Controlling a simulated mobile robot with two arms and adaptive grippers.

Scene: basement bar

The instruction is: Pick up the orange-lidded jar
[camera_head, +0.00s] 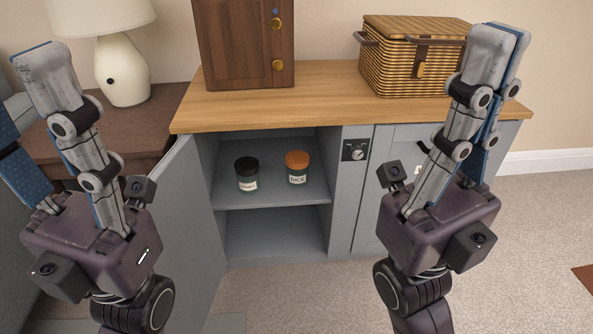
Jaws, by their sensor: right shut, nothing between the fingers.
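The orange-lidded jar (297,168) stands upright on the upper shelf of the grey cabinet (349,205). Its dark body carries a white label that appears to read "DICE". A black-lidded jar (247,174) with a white label stands to its left, apart from it. My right gripper (503,42) points up in front of the cabinet's right part, its fingers together and empty, well right of the jar. My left gripper (26,82) is raised at the left edge, far from the jar, with its fingers apart; one finger is partly cut off by the frame.
The cabinet's left door (184,225) stands open toward me. The lower shelf space (272,232) is empty. On the wooden top (318,92) stand a wooden box (238,45) and a wicker basket (397,67). A lamp (123,70) stands on a dark side table (152,122).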

